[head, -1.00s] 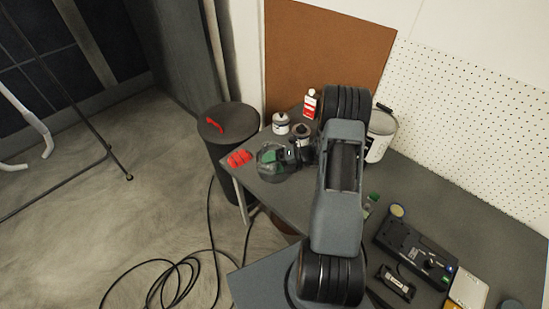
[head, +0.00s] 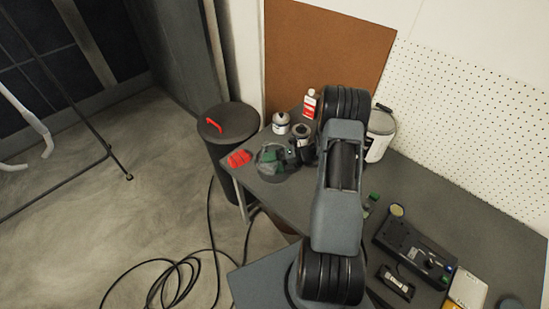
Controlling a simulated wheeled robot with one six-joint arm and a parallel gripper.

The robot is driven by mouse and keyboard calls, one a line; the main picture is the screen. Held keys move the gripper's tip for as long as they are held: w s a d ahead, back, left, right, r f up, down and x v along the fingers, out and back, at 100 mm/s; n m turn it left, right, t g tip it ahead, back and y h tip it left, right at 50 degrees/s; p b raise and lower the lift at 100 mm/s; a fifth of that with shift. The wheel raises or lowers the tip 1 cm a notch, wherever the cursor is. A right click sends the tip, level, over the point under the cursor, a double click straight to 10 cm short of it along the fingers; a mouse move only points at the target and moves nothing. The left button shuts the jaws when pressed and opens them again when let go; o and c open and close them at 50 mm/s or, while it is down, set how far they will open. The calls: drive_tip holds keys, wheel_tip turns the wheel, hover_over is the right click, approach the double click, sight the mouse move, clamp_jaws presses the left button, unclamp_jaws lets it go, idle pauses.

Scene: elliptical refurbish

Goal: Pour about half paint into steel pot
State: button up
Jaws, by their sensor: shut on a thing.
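My gripper (head: 291,155) is at the far left end of the table, left of my upper arm. It is dark and small in view, and my arm partly covers it. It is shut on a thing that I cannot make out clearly. A round grey item with green patches (head: 268,163) is just left of the gripper; I cannot tell whether it is the steel pot. A small can with a dark top (head: 301,130) is right behind the gripper. A large pale metal can (head: 379,138) stands right of my arm, partly hidden. No paint stream can be made out.
A small light can (head: 281,122) and a red-and-white bottle (head: 310,104) stand at the back. A red cloth-like item (head: 238,158) lies at the table's left edge. A dark bin (head: 228,130) stands beside the table (head: 290,193). A black device (head: 415,250) lies at right.

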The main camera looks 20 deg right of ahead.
idle(0.7)
drive_tip(key=shift+f, duration=0.1)
drive_tip(key=shift+s+a+r+n+t+h+b, duration=0.2)
drive_tip(key=shift+n+h, duration=0.1)
drive_tip(key=shift+n, duration=0.15)
drive_tip(key=shift+s+a+r+n+t+h+b, duration=0.1)
drive_tip(key=shift+n+t+h, duration=0.15)
drive_tip(key=shift+n, duration=0.2)
drive_tip(key=shift+w+d, duration=0.1)
drive_tip(key=shift+h, duration=0.25)
drive_tip(key=shift+r+n+t+h+b, duration=0.15)
drive_tip(key=shift+n+t+h+b, duration=0.4)
drive_tip(key=shift+n, duration=0.45)
